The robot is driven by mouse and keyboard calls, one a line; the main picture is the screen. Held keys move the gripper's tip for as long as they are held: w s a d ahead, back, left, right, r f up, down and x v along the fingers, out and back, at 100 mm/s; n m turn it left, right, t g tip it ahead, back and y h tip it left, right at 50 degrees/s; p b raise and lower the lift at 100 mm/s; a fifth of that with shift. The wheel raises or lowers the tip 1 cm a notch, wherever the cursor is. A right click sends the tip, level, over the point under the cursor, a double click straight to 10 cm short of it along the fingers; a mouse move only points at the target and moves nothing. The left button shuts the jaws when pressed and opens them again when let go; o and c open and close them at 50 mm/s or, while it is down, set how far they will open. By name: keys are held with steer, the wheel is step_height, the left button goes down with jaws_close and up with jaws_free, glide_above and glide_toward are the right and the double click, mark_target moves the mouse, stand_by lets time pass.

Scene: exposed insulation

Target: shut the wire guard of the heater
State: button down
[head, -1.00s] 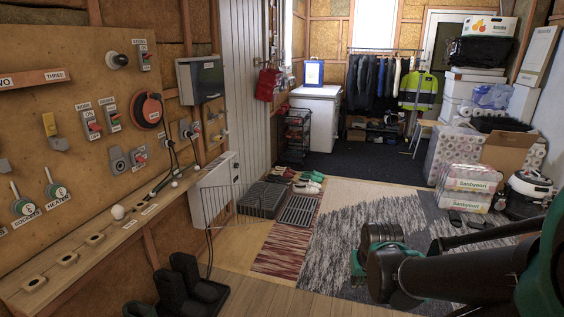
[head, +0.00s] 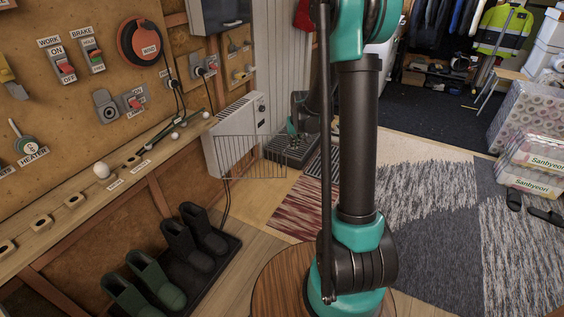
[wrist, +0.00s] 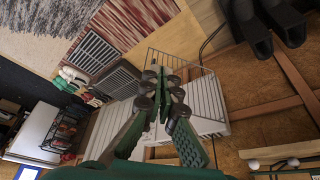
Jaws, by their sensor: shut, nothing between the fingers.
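My gripper (head: 292,127) is near the guard's outer end in the head view, partly hidden by my arm. In the wrist view my gripper (wrist: 166,82) has its fingers together and empty. I cannot tell whether it touches the wires.
Boots (head: 180,242) stand on a dark tray at the lower left. A round wooden stool top (head: 268,282) is close below my arm. A cable (head: 226,195) hangs below the heater. Dark floor grates (wrist: 95,54) lie near the guard. The rug (head: 420,200) on the right is mostly clear.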

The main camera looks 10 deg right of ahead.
steer(key=w+a+f, duration=0.1)
steer(key=w+f, duration=2.3)
steer(key=f, duration=0.4)
steer(key=shift+a, duration=0.35)
steer(key=shift+w+d, duration=0.1)
steer(key=shift+w, duration=0.05)
